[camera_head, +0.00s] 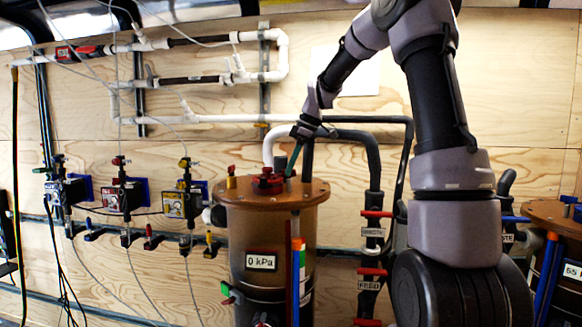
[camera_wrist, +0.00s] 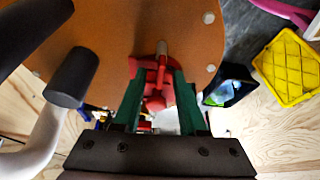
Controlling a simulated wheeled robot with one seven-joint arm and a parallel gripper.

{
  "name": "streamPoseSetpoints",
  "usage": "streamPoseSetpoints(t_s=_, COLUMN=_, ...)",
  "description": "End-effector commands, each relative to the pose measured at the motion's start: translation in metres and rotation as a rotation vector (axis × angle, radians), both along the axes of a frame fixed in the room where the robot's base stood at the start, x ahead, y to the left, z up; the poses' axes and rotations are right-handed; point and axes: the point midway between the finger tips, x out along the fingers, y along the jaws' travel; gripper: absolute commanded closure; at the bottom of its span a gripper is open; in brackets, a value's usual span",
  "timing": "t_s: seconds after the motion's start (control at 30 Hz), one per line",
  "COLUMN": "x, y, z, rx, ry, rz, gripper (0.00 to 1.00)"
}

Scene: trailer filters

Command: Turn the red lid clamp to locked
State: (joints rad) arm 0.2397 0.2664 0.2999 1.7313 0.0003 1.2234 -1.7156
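The red lid clamp (camera_head: 267,181) sits on top of the brown round lid (camera_head: 310,192) of a tank labelled 0 kPa. In the wrist view the red clamp (camera_wrist: 157,82) shows between and just beyond my green fingertips, with a short upright part toward the top. My gripper (camera_head: 293,160) reaches down to the clamp from its upper right. In the wrist view the fingers of my gripper (camera_wrist: 159,82) are apart, one on each side of the red clamp. I cannot tell whether they touch it. The fingers hide part of the clamp.
A dark upright pipe (camera_head: 307,160) rises close to the right of my gripper. Red-handled valves (camera_head: 376,214) are right of the tank. A yellow crate (camera_wrist: 288,68) lies on the floor.

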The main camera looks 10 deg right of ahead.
Motion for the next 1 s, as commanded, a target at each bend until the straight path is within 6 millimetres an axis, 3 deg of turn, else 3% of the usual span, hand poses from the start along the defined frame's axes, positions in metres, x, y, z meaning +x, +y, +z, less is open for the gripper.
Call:
streamPoseSetpoints(t_s=0.17, x=-0.001, y=-0.005, z=0.012, rx=0.001, ry=-0.002, rz=-0.002, gripper=0.59)
streamPoseSetpoints(t_s=0.6, x=-0.010, y=-0.035, z=0.087, rx=-0.001, ry=-0.003, rz=-0.001, gripper=0.59)
streamPoseSetpoints(t_s=1.0, x=-0.012, y=-0.040, z=0.100, rx=0.000, ry=0.000, rz=0.000, gripper=0.59)
